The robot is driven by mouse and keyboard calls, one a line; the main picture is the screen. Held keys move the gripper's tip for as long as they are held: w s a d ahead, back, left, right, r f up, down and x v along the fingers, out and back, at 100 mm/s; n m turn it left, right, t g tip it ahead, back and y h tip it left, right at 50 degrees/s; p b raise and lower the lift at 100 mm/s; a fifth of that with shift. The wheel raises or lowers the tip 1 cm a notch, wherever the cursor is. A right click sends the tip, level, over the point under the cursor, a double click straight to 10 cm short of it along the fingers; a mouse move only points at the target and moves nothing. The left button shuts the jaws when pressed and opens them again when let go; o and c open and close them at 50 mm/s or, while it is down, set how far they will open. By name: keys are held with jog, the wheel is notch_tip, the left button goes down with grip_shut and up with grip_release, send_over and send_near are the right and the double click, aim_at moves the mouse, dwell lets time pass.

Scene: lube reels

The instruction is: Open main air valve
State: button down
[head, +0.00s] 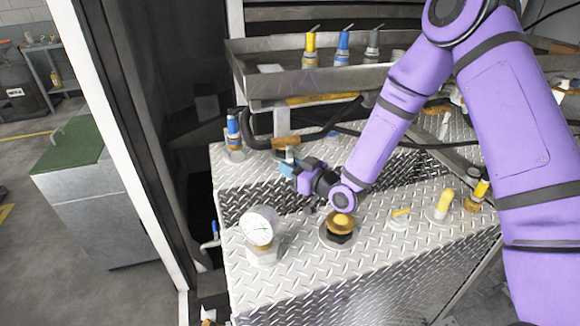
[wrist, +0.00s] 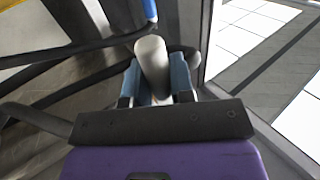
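My gripper (head: 287,165) has blue fingertips and reaches toward the back left of the diamond-plate top, close to a fitting with a pale upright block (head: 282,122). In the wrist view, a pale rounded handle-like piece (wrist: 152,62) stands between the two blue fingers of my gripper (wrist: 156,80). It nearly fills the gap, but I cannot tell whether both fingers press on it. No label shows which part is the main air valve. A small blue-handled valve (head: 214,230) sits low at the left side of the unit.
A blue-topped fitting (head: 233,134) is left of my gripper. A metal tray (head: 270,85) with several coloured nozzles is behind. A dark post borders the left.

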jog(key=shift+w+d, duration=0.1)
jog(key=shift+d, duration=0.1)
jog(key=w+d+r+n+h, duration=0.1)
jog(key=d+r+n+h, duration=0.4)
jog(key=n+h, duration=0.5)
jog(key=shift+w+r+n+g+h, duration=0.25)
jog(key=shift+n+g+h, duration=0.15)
jog(key=shift+n, duration=0.2)
dwell(0.6)
dwell(0.5)
jog(key=c, duration=1)
grip_release()
jog(key=shift+s, duration=0.1)
